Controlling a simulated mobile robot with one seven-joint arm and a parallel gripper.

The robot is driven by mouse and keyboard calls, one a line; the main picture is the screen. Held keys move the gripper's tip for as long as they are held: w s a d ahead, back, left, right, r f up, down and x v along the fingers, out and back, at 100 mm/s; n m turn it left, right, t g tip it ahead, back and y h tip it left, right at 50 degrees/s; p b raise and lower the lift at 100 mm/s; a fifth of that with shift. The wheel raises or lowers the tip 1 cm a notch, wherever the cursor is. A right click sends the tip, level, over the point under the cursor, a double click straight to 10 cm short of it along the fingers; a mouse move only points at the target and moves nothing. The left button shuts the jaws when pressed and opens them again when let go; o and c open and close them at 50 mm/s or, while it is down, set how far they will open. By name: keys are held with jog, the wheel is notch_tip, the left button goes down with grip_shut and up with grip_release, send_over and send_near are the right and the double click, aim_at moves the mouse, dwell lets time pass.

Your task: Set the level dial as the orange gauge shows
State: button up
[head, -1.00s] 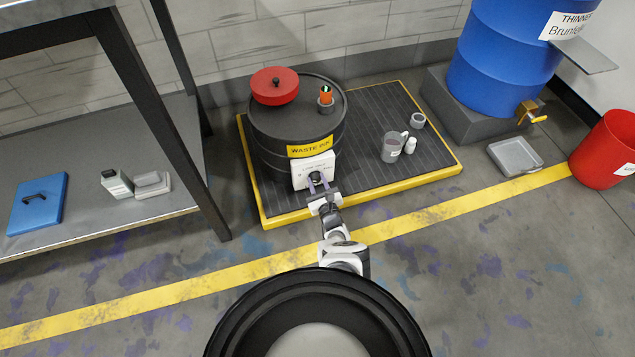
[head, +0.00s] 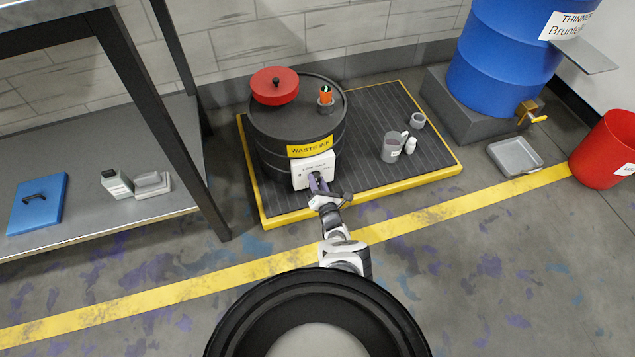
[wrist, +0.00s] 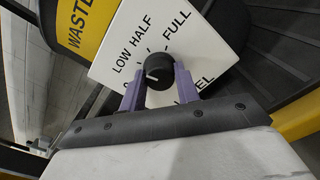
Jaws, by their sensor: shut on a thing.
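The level dial (wrist: 160,70) is a round black knob on a white plate marked LOW, HALF, FULL and LEVEL. In the wrist view its short white mark points toward the lower left, away from HALF and FULL. My gripper (wrist: 160,82) has its two purple fingers on either side of the knob, shut on it. In the head view my gripper (head: 317,180) hides the knob at the plate (head: 316,164) on the black waste ink drum (head: 275,135). The orange gauge (head: 325,95) stands on the drum's top; its reading is too small to tell.
A red lid (head: 274,88) lies on the drum top. The drum stands on a yellow-edged grated platform (head: 440,150). A grey mug (head: 391,150), small white bottles and a cup stand to its right. A metal shelf (head: 100,215) is at left. The floor in front is open.

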jog(key=m, duration=0.7)
dwell(0.6)
jog(key=o, duration=1)
jog(key=shift+c, duration=0.2)
jog(key=shift+s, duration=0.1)
